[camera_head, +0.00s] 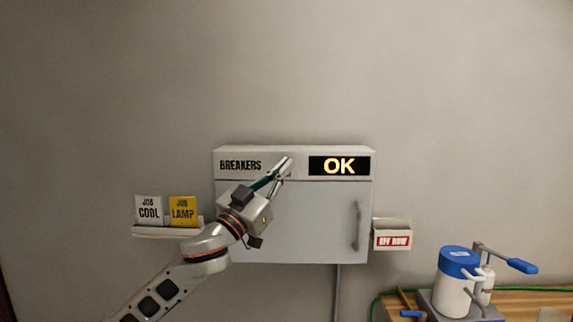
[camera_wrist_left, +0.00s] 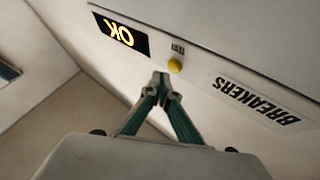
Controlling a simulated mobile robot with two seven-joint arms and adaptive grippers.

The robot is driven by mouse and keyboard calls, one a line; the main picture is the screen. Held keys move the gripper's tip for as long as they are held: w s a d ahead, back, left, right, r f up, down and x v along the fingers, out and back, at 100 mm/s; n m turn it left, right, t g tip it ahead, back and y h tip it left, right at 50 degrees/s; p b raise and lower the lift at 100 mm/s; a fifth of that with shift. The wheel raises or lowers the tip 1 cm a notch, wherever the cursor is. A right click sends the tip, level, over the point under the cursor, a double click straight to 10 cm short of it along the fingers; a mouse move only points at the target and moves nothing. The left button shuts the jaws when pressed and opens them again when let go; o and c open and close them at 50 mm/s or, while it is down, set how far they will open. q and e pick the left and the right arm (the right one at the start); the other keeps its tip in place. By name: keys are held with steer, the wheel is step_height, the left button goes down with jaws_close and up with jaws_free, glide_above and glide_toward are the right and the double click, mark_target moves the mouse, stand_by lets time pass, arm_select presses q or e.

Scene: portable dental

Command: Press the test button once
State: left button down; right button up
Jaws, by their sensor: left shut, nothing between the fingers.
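The yellow test button (camera_wrist_left: 175,66) sits on the front strip of the breaker box, beside a small label too blurred to read. It shows in the left wrist view between the OK display (camera_wrist_left: 118,33) and the BREAKERS lettering (camera_wrist_left: 262,100). My left gripper (camera_wrist_left: 160,78) is shut and empty, its fingertips just beside the button; I cannot tell whether they touch it. In the head view my left gripper (camera_head: 286,163) reaches up to the strip and hides the button. The OK display (camera_head: 339,166) is lit yellow. My right gripper is not in view.
The breaker box (camera_head: 325,215) has a shut grey door with a handle on its right. A shelf holds JOB COOL (camera_head: 149,210) and JOB LAMP (camera_head: 183,210) cards. An OFF NOW tray (camera_head: 392,240) is on the right. A blue-lidded canister (camera_head: 457,280) stands on the wooden bench.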

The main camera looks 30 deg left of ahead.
arm_select(q)
steer(key=shift+w, duration=0.1)
stand_by(0.3)
steer(key=shift+w+a, duration=0.25)
steer(key=shift+w+a+p, duration=0.25)
steer(key=shift+w+p, duration=0.05)
steer(key=shift+w, duration=0.1)
stand_by(0.9)
steer(key=shift+s+d, duration=0.1)
steer(key=shift+s+d+p, duration=0.3)
steer(key=shift+s+d, duration=0.1)
steer(key=shift+s, duration=0.25)
steer(key=shift+s+d+p, duration=0.25)
steer(key=shift+s+d, duration=0.2)
steer(key=shift+s, duration=0.25)
steer(key=shift+s+d+p, duration=0.25)
steer(key=shift+s+d, duration=0.15)
steer(key=shift+s, duration=0.35)
steer(key=shift+s+d+p, duration=0.25)
steer(key=shift+s+d, duration=0.2)
steer(key=shift+s, duration=0.25)
